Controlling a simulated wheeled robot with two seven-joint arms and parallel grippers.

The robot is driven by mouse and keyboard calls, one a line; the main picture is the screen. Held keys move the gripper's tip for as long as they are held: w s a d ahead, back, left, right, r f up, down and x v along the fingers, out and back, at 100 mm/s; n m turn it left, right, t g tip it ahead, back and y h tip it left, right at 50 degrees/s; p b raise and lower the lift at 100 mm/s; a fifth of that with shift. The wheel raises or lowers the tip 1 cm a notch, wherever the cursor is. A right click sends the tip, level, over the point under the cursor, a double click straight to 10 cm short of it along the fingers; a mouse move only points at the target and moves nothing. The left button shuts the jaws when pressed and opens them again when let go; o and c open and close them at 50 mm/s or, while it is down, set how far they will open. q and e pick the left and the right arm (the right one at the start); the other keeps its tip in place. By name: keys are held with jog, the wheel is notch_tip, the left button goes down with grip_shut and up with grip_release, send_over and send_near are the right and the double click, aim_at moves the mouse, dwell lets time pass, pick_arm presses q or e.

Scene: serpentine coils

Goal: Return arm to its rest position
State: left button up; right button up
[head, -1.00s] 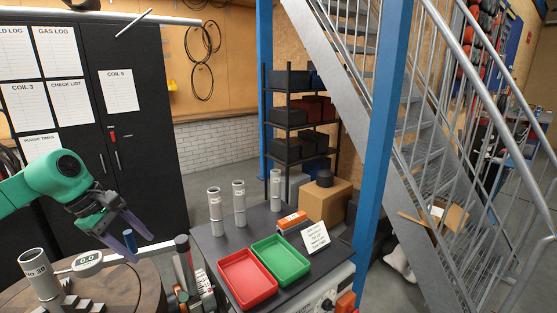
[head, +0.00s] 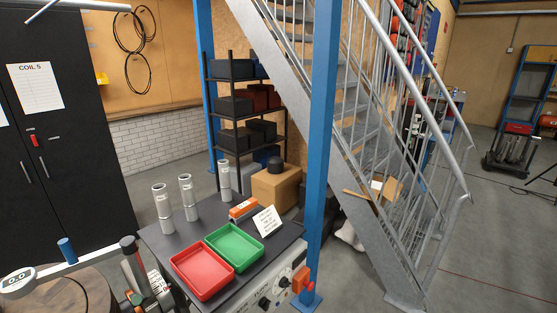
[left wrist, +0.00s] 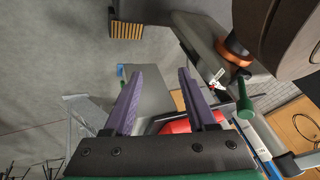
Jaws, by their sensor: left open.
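My left gripper (left wrist: 160,72) shows only in the left wrist view, with its two purple fingers spread apart and nothing held between them. A red surface (left wrist: 178,126) shows behind and between the fingers, and a grey surface lies beyond. My left arm and gripper are out of the head view. My right gripper is in neither view.
A dark-topped cart carries a red tray (head: 202,273), a green tray (head: 234,246) and upright grey cylinders (head: 163,208). A round wooden top (head: 75,292) stands at the lower left. A blue post (head: 321,140) and metal stairs rise behind.

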pick_arm(q)
jog(key=s+d+f+n+g+h, duration=0.1)
jog(key=s+d+n+g, duration=0.15)
jog(key=s+d, duration=0.2)
jog(key=s+a+f+g+b, duration=0.1)
jog(key=s+f+b, duration=0.15)
jog(key=f, duration=2.35)
jog(key=s+a+f+g+b, duration=0.1)
jog(key=s+a+f, duration=0.2)
jog(key=s+f, duration=1.2)
jog(key=shift+s, duration=1.25)
jog(key=shift+f, duration=0.1)
